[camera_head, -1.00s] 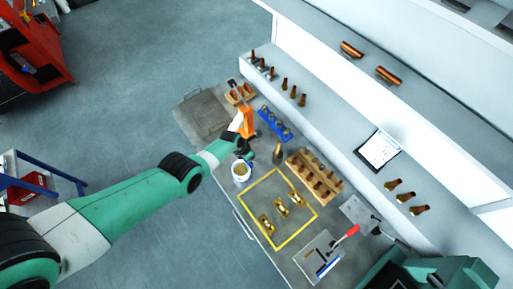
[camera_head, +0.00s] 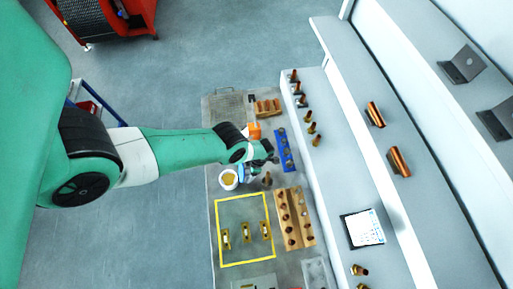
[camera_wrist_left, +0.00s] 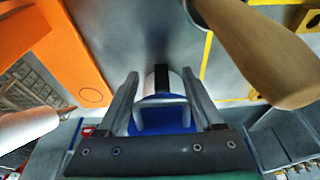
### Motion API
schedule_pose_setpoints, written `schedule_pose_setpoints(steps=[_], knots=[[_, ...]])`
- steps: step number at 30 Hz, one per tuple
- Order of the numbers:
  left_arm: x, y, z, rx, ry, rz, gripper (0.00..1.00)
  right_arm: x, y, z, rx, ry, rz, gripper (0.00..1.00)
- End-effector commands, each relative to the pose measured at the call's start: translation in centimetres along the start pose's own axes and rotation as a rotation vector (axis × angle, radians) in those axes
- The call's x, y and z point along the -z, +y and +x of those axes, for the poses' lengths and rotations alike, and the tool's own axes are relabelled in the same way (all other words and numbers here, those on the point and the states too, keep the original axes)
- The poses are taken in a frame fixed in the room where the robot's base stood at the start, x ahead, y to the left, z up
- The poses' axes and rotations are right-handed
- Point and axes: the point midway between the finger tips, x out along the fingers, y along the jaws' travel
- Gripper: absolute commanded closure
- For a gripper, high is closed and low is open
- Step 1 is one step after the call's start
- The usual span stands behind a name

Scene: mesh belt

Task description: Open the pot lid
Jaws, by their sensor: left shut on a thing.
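The pot (camera_head: 228,179) is a small white round container on the grey workbench. Its top shows a yellowish inside, so it looks uncovered. My left gripper (camera_head: 262,160) is just up and right of the pot, above the bench. In the left wrist view, my left gripper (camera_wrist_left: 161,82) is shut on a blue and white piece (camera_wrist_left: 160,117) with a pale U-shaped handle, which looks like the pot lid. A bit of blue and white (camera_head: 244,172) shows beside the pot in the head view. My right gripper is not in view.
An orange item (camera_head: 254,131) and a blue rack (camera_head: 284,150) are close to my left gripper. A wooden-handled tool (camera_wrist_left: 258,50) stands near it. A wooden block (camera_head: 295,218) with several parts and a yellow frame (camera_head: 243,264) with brass pieces lie nearer. Shelves (camera_head: 350,150) rise at the right.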

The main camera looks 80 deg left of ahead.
Motion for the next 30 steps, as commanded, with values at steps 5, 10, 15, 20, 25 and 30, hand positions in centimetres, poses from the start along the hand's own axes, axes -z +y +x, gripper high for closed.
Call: schedule_pose_setpoints(steps=[5, 10, 15, 20, 25, 30], knots=[[0.14, 0.20, 0.03, -0.006, 0.004, 0.001, 1.00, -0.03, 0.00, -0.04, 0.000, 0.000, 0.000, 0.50], [0.18, 0.19, 0.02, -0.006, 0.005, 0.001, 1.00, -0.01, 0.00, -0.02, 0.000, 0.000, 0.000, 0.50], [0.22, 0.17, 0.01, -0.005, 0.007, 0.002, 0.23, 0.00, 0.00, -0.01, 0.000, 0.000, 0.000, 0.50], [0.28, 0.10, 0.04, -0.003, 0.008, 0.002, 0.16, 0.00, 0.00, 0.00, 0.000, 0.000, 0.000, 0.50], [0.28, 0.05, 0.05, -0.002, 0.009, 0.001, 0.16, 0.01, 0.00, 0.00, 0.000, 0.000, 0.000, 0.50], [-0.60, 0.07, -0.28, -0.002, -0.018, 0.001, 0.16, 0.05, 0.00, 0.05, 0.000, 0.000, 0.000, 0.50]])
